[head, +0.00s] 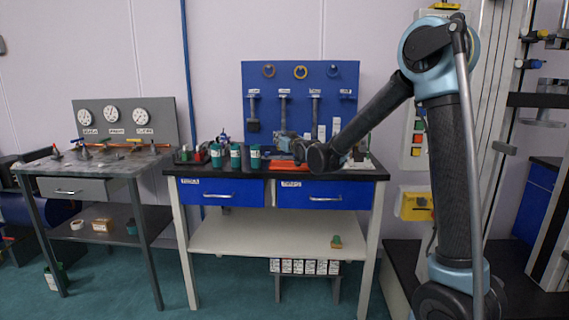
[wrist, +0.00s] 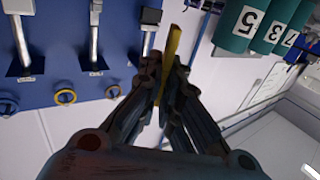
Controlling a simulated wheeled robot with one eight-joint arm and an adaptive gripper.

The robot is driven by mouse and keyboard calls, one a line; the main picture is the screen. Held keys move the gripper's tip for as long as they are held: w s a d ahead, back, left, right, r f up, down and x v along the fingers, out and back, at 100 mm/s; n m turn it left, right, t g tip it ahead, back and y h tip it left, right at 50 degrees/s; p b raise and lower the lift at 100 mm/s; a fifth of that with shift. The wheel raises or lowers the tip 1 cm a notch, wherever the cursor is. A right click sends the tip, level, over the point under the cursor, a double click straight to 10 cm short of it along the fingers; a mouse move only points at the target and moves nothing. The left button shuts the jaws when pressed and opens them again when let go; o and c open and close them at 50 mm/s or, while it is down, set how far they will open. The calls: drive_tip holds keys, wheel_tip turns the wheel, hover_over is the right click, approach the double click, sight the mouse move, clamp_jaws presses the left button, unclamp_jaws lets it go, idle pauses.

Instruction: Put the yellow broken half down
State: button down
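The yellow broken half (wrist: 174,42) shows in the wrist view as a narrow yellow strip between my fingers, sticking out past their tips. My gripper (wrist: 166,76) is closed around it, with dark fingers on both sides; the part between the fingers is mostly hidden. In the head view my arm reaches over the right part of the blue-drawer workbench (head: 230,191). My gripper is small and dark there, and I cannot make out the yellow half in that view. I cannot tell from these frames whether the half touches any surface.
Green numbered containers (head: 235,157) stand on the benchtop left of my gripper, also in the wrist view (wrist: 238,25). A blue tool board (head: 266,90) with hanging tools and rings rises behind. The white lower shelf (head: 240,238) is mostly bare. A grey gauge bench (head: 75,187) stands left.

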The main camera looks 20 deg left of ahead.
drive_tip(key=shift+f, duration=3.85)
drive_tip(key=shift+f, duration=0.1)
drive_tip(key=c, duration=1.8)
unclamp_jaws()
drive_tip(key=v, duration=1.2)
drive_tip(key=shift+r, duration=0.2)
drive_tip(key=shift+d, duration=0.1)
